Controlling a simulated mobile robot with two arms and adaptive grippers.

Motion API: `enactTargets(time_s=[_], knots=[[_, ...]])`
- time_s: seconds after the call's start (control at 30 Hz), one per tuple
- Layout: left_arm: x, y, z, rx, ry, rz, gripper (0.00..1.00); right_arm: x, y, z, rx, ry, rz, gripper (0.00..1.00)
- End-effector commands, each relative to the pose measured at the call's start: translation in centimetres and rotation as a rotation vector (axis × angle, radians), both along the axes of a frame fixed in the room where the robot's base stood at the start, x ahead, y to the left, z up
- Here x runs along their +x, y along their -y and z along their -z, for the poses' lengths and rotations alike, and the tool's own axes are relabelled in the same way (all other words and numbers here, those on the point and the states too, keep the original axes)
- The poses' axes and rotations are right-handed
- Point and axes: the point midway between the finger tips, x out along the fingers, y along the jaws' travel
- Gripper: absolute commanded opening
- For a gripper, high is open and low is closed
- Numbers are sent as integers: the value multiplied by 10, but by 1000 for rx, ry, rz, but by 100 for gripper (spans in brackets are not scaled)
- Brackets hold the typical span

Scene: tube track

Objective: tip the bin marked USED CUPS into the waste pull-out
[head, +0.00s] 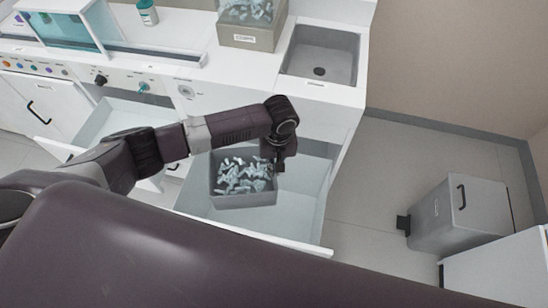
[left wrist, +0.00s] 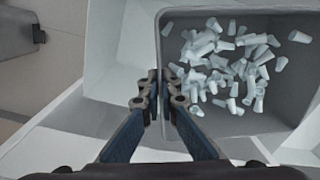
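A grey open bin (head: 243,201) full of small pale cups is level, within the outline of the open pull-out (head: 301,205) below the counter. I cannot tell whether it rests on the pull-out's floor or hangs above it. No marking shows on it. My left gripper (head: 279,168) is at the bin's right rim, pointing down. In the left wrist view, its fingers (left wrist: 162,92) are closed to a narrow gap with the bin's wall (left wrist: 205,117) between them. The cups (left wrist: 232,65) lie loose inside. My right gripper is not in view.
Another grey bin (head: 249,34) of similar pieces, its label too small to read, stands on the counter beside the sink (head: 320,55). A second drawer (head: 110,118) is open on the left. A grey pedal bin (head: 462,215) stands on the right; the floor before it is clear.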

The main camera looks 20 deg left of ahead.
Motion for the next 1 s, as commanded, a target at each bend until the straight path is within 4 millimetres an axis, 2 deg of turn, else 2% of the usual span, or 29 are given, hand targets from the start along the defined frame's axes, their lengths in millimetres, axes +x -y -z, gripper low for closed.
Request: enactTargets(time_s=[0.1,0.27,0.7,1.0], knots=[[-1,-1,9,-9,3,-3,0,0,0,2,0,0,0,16],[-1,-4,11,-72,30,-4,0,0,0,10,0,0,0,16],[-3,-5,9,-350,146,-3,0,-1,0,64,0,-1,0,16],[-3,-5,3,-445,183,-3,0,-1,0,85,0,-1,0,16]])
